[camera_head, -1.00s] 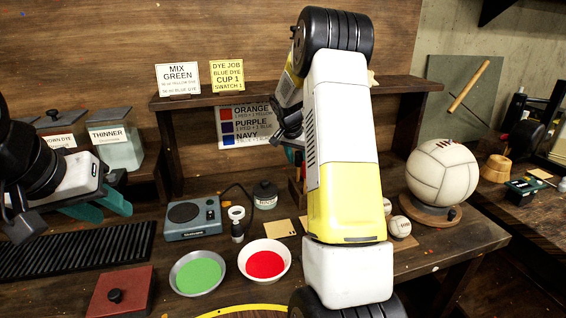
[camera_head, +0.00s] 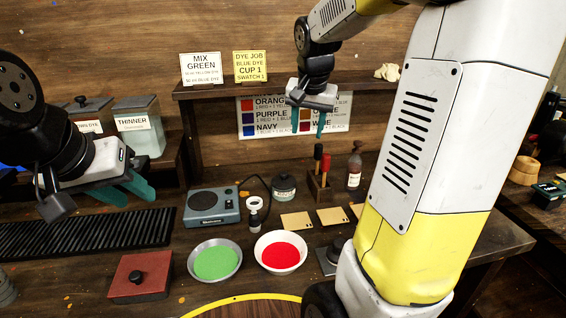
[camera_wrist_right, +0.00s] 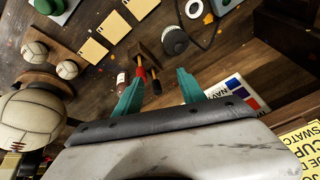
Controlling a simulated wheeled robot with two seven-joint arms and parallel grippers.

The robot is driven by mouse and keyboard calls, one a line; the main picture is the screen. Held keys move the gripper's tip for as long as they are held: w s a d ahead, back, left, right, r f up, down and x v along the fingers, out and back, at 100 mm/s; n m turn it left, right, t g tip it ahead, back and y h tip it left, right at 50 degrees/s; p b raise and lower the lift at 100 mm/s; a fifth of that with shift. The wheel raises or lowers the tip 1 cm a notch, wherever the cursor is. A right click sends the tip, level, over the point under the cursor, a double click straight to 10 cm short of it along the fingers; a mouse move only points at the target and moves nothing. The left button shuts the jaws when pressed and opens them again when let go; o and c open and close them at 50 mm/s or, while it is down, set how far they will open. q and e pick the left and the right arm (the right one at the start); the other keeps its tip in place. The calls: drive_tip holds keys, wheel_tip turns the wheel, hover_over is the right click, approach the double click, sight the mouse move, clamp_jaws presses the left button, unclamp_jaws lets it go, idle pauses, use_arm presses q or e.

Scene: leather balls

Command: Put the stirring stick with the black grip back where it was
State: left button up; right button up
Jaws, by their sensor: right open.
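The stirring stick with the black grip (camera_head: 318,151) stands upright in a small wooden holder (camera_head: 320,188), grip up. A stick with a red grip (camera_head: 325,163) stands beside it in the same holder. My right gripper (camera_head: 308,124) is open and empty, a little above the black grip. In the right wrist view, the black grip (camera_wrist_right: 156,87) shows between the teal fingers (camera_wrist_right: 160,86), apart from both, and the red grip (camera_wrist_right: 140,72) is near the left finger. My left gripper (camera_head: 127,189) is open and empty over the left of the table.
A dark bottle (camera_head: 354,170) stands right of the holder, and a jar (camera_head: 284,188) left of it. Swatch cards (camera_head: 297,221) lie in front. Bowls of green (camera_head: 215,262) and red dye (camera_head: 281,254) stand nearer. A shelf (camera_head: 220,92) runs behind; my right arm hides the right side.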

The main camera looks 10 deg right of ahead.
drive_tip(key=s+a+n+t+y, duration=0.1)
drive_tip(key=s+a+n, duration=0.2)
drive_tip(key=s, duration=0.7)
drive_tip(key=s+a+n+t+y, duration=0.1)
drive_tip(key=s+a+n+y, duration=0.1)
drive_tip(key=s+a, duration=0.4)
drive_tip(key=s+n, duration=0.1)
drive_tip(key=s, duration=0.3)
drive_tip(key=shift+s+a+r, duration=0.25)
drive_tip(key=shift+s, duration=0.1)
